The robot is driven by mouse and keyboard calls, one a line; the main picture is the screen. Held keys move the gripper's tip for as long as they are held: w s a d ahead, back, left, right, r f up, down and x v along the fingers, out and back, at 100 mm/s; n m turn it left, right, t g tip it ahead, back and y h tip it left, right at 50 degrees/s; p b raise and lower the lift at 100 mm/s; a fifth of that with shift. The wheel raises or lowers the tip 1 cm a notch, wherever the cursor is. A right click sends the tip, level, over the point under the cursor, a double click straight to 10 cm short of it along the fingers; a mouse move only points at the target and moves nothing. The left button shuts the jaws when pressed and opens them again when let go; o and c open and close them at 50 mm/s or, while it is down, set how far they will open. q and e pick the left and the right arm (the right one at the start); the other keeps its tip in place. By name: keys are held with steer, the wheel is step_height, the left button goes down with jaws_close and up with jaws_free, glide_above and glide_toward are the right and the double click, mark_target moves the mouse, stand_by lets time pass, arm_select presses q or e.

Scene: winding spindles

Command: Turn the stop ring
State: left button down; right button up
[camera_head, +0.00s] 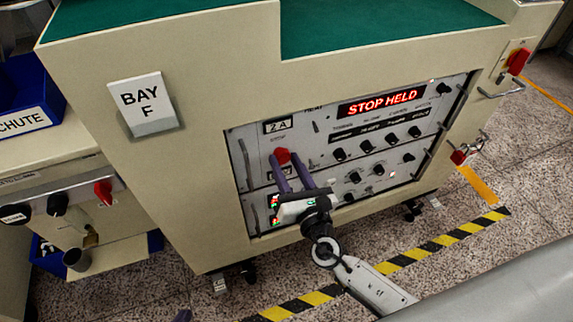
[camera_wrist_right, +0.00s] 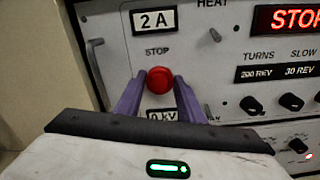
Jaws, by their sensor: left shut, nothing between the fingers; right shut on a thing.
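The red stop ring (camera_head: 283,156) is a round red knob on the grey control panel, under the "2 A" label. In the right wrist view the red knob (camera_wrist_right: 159,80) sits just below the word STOP. My right gripper (camera_head: 285,162) has its two purple fingers on either side of the knob and is shut on it. Its fingers partly cover the knob's sides and the "0 kV" label below.
The lit display (camera_head: 380,102) reads STOP HELD. Several black knobs and handles stand out from the panel right of the stop ring. A BAY F sign (camera_head: 143,104) is at left. A red switch (camera_head: 517,61) sits on the cabinet's right side. Striped floor tape (camera_head: 400,262) runs in front.

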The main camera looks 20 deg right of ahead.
steer(key=shift+f+m+b, duration=0.2)
steer(key=shift+m+b, duration=0.65)
steer(key=shift+m, duration=0.05)
steer(key=m+b, duration=0.2)
steer(key=shift+m, duration=0.4)
steer(key=m+b, duration=0.2)
steer(key=shift+d+m, duration=0.1)
steer(key=shift+m, duration=0.2)
steer(key=m+b, duration=0.1)
steer(key=m, duration=0.1)
steer(key=shift+m+b, duration=0.4)
arm_select(q)
steer(key=shift+d+f+n+t+b, duration=0.15)
steer(key=shift+d+f+n+t, duration=0.1)
steer(key=shift+f, duration=0.65)
steer(key=shift+d+f+n+t+b, duration=0.15)
steer(key=shift+d+f+n+t, duration=0.1)
steer(key=shift+f, duration=0.65)
arm_select(e)
steer(key=shift+m, duration=0.6)
arm_select(q)
steer(key=shift+w+r, duration=0.2)
arm_select(e)
steer(key=o, duration=0.9)
steer(key=shift+c, duration=0.2)
arm_select(q)
steer(key=shift+f, duration=0.2)
arm_select(e)
steer(key=shift+o, duration=0.9)
